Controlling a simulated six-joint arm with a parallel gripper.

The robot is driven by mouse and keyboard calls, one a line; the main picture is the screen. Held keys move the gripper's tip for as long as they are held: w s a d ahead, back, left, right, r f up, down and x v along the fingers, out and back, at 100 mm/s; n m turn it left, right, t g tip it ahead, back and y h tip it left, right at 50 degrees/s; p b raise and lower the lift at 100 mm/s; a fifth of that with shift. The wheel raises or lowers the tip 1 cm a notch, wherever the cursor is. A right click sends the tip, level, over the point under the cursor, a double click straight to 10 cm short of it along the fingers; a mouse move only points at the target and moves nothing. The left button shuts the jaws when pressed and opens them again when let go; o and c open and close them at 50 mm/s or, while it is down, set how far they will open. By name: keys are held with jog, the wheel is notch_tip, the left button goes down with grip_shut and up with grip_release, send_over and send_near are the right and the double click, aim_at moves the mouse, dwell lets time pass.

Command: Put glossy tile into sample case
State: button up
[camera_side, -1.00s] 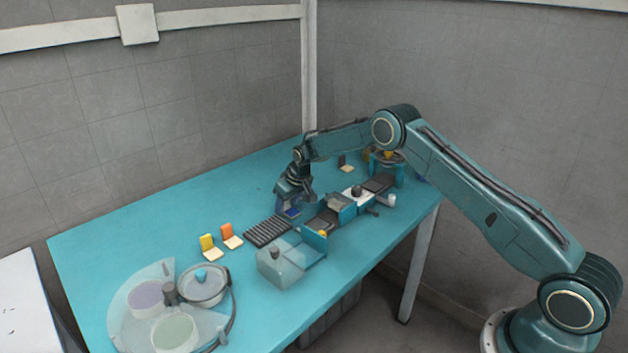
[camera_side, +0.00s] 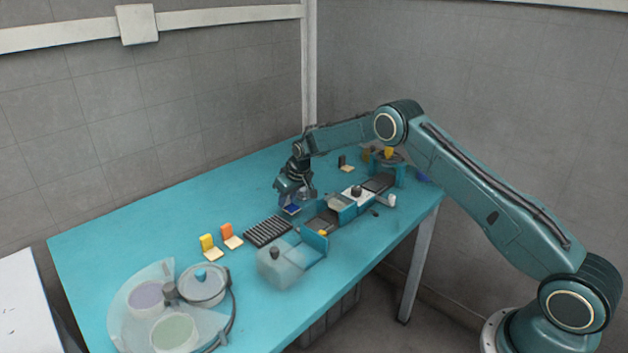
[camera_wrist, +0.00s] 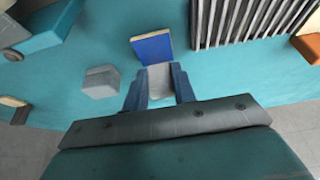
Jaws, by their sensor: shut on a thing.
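A blue tile (camera_wrist: 151,49) with a pale grey foot (camera_wrist: 160,80) is at my gripper (camera_wrist: 158,88). In the wrist view the gripper's two blue fingers are shut on the grey foot, and the blue face sticks out beyond the fingertips. In the side view the gripper (camera_side: 294,200) is low over the middle of the table, with the blue tile (camera_side: 291,209) just below it. I cannot tell whether the tile touches the table. A dark slotted rack (camera_side: 268,231), perhaps the sample case, lies to the left of the gripper; its slats (camera_wrist: 235,22) fill the upper right of the wrist view.
Yellow (camera_side: 207,242) and orange (camera_side: 228,231) pieces on pale feet stand left of the rack. A translucent box (camera_side: 284,264) is in front of it. A row of machine parts (camera_side: 342,207) runs right of the gripper. The table's (camera_side: 190,205) back middle is clear.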

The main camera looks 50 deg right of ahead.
aim_at(288, 209)
notch_tip(288, 209, up, 18)
jog(key=shift+r, duration=0.25)
dwell(0.3)
dwell(0.5)
jog(key=s+a+n+g+y, duration=0.2)
jog(key=s+a+n, duration=0.4)
jog(key=s+n, duration=0.3)
jog(key=s+a+n+g+y, duration=0.2)
jog(key=s+a+n, duration=0.4)
jog(key=s+n, duration=0.3)
jog(key=shift+y, duration=0.3)
notch_tip(288, 209, down, 15)
jog(key=shift+d, duration=0.1)
jog(key=shift+f, duration=0.1)
jog(key=shift+f, duration=2.05)
